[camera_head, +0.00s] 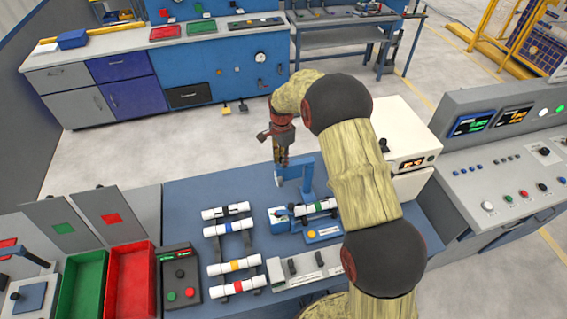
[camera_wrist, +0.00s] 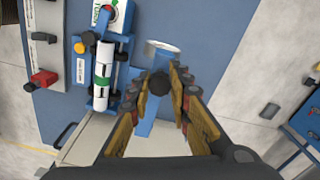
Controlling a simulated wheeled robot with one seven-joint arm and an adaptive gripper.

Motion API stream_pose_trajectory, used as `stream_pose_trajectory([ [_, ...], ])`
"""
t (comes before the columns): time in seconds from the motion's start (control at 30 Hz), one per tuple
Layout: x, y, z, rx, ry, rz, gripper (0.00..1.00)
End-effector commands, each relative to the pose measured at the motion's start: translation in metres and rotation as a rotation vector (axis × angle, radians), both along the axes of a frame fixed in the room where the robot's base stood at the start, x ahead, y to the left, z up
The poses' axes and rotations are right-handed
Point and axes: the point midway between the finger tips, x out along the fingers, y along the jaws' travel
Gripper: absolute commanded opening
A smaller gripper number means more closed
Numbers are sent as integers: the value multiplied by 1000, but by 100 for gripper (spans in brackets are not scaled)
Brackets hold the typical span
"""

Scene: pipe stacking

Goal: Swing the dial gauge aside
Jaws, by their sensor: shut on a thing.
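The dial gauge is on a blue stand at the back of the blue worktable; a white round part, apparently its face, shows edge-on in the wrist view (camera_wrist: 163,47). The blue stand (camera_head: 306,177) rises beside my gripper in the head view. My gripper (camera_wrist: 161,83) is shut on a black round knob in front of the blue arm of the gauge. In the head view my gripper (camera_head: 281,163) points down at the gauge, and its fingers hide part of it. A white pipe with green and black bands (camera_wrist: 103,75) lies in the fixture to the left.
Several white pipes with coloured bands (camera_head: 229,229) lie on racks at the left of the table. A blue block with a yellow button (camera_head: 323,233) sits in front of the fixture. Green and red bins (camera_head: 130,283) stand at the front left. A white machine (camera_head: 402,130) stands at the right.

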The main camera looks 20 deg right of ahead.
Motion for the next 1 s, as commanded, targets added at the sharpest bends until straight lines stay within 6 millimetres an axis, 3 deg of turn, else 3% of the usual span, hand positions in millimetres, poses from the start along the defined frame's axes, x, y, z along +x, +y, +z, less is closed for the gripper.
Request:
stream_pose_trajectory([
  [0.57,4,-1,1,0,-3,-30,0],
  [0.6,5,-1,1,0,-3,-29,21],
  [0.9,4,0,0,0,-1,-28,38],
  [1.0,3,0,0,0,-1,-28,38],
])
